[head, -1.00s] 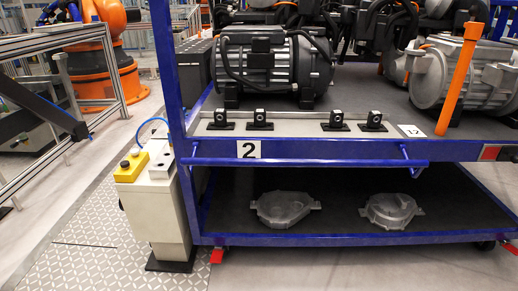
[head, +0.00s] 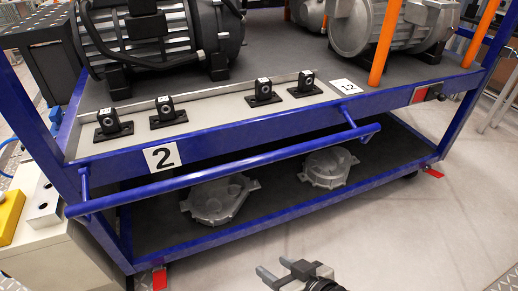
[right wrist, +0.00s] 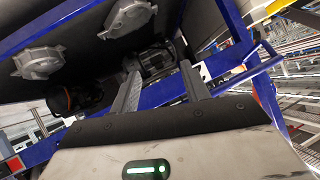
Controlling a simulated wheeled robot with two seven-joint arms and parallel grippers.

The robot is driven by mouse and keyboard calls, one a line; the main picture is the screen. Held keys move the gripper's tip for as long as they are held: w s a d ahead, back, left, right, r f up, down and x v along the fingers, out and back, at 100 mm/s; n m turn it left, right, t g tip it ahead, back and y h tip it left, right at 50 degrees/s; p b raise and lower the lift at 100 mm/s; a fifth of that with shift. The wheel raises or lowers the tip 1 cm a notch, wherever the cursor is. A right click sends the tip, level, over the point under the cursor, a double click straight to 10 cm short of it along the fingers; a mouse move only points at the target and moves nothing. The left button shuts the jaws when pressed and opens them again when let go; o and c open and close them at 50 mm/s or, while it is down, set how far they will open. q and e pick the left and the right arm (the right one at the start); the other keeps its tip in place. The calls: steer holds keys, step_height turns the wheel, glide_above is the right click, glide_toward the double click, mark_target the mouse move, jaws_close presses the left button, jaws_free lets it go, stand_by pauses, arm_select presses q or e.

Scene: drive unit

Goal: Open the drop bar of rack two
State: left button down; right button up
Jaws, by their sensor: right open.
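Rack two (head: 235,137) is a blue-framed cart with a white "2" label (head: 162,156) on its front beam. Its drop bar (head: 235,170), a blue round bar on two short arms, runs along the front below the beam. My right gripper (head: 276,268) is at the bottom of the head view, in front of the rack and below the bar in the picture. In the right wrist view its two fingers (right wrist: 160,74) are apart with nothing clearly between them. Blue bars show beyond the fingers there; I cannot tell which is the drop bar. My left gripper is not in view.
Two grey cast housings (head: 220,200) lie on the lower shelf. Motors (head: 158,40) and several black brackets (head: 168,112) stand on the upper deck. A yellow-and-white box post (head: 40,215) is at the left. Floor at the right is clear.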

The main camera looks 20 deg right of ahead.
steer(key=w+d+r+m+t+y+b, duration=0.4)
steer(key=w+d+r+m+t+b, duration=0.45)
steer(key=m, duration=0.45)
arm_select(q)
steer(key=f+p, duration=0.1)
steer(key=p, duration=0.3)
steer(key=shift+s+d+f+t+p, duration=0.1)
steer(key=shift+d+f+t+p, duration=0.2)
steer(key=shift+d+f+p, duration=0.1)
arm_select(e)
steer(key=w+a+g, duration=0.1)
steer(key=w+a, duration=0.2)
steer(key=w, duration=0.4)
steer(key=w+a+r+g, duration=0.1)
steer(key=w+a, duration=0.3)
steer(key=w, duration=0.4)
steer(key=shift+w+a, duration=0.2)
steer(key=shift+w, duration=0.1)
steer(key=shift+r+g, duration=0.1)
steer(key=shift+g, duration=0.15)
